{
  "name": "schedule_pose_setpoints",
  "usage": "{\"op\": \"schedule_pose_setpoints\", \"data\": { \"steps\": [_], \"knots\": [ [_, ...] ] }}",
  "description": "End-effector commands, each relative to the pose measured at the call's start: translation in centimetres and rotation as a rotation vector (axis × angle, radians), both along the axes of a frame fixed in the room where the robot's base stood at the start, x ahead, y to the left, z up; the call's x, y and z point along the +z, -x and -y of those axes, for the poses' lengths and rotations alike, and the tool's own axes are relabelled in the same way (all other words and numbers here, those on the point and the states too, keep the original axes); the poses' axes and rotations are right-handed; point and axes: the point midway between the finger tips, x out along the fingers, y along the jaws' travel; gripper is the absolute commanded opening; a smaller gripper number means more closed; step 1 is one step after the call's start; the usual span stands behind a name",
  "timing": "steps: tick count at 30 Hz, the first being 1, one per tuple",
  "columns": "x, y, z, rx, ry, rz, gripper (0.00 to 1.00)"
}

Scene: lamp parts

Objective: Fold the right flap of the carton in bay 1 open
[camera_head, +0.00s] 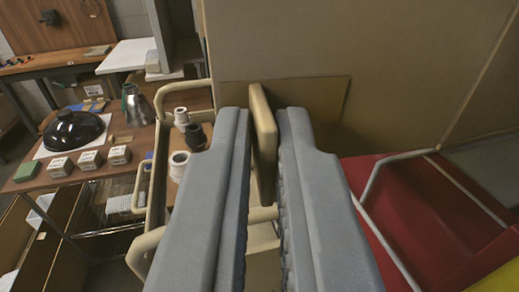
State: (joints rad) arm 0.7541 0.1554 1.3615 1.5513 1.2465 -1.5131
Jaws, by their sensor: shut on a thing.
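My gripper (264,135) reaches forward in the middle of the view, its two grey fingers pressed on both sides of a thin tan panel (262,115). The panel stands upright and is seen nearly edge-on, its top rising above the fingertips. It looks like a carton flap, but which flap I cannot tell. The fingers hide its lower part and most of what it joins. A large tan board-like surface (360,50) fills the upper right behind the gripper. I cannot tell whether it belongs to the carton.
A cream-framed trolley (160,190) with white and dark cylindrical parts stands just left of my fingers. A red bin (400,200) with a pale rail lies close on the right. Farther left, a brown table (70,175) holds a black dome (75,130), small boxes and a metal jug (137,105).

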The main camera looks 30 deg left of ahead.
Motion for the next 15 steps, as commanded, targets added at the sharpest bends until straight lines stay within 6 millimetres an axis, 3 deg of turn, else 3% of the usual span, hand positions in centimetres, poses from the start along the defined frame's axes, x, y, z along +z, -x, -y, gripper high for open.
{"op": "schedule_pose_setpoints", "data": {
  "steps": [6,15],
  "knots": [
    [0.1,0.8,2.0,-0.011,-0.001,0.003,0.00],
    [0.2,1.1,3.5,-0.014,-0.002,0.006,0.00]
  ]
}}
